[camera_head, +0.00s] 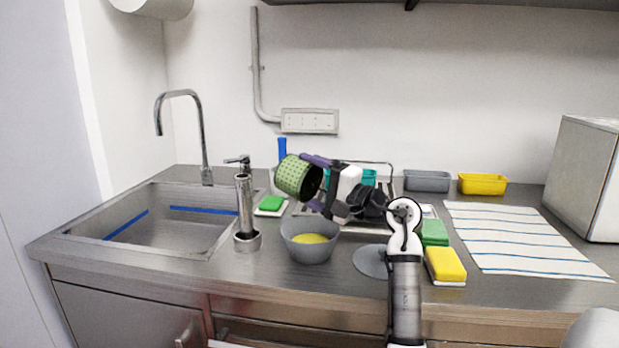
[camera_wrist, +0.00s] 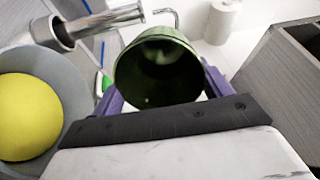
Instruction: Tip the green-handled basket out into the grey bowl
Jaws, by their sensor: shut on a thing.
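The green basket (camera_head: 296,176), perforated and cup-shaped, is held in the air above the grey bowl, tilted well over on its side. I cannot make out its handle. My gripper (camera_head: 317,181) is shut on it, with a purple finger on either side. In the wrist view the basket (camera_wrist: 157,72) shows its dark inside, which looks empty, between the fingers of my gripper (camera_wrist: 162,88). The grey bowl (camera_head: 308,250) stands upright on the counter below and holds a round yellow thing (camera_head: 310,239). In the wrist view the bowl (camera_wrist: 72,88) and the yellow thing (camera_wrist: 28,115) are at the left.
A metal cylinder (camera_head: 245,208) stands left of the bowl beside the sink (camera_head: 150,225). A green sponge (camera_head: 434,232) and a yellow sponge (camera_head: 446,264) lie to the right.

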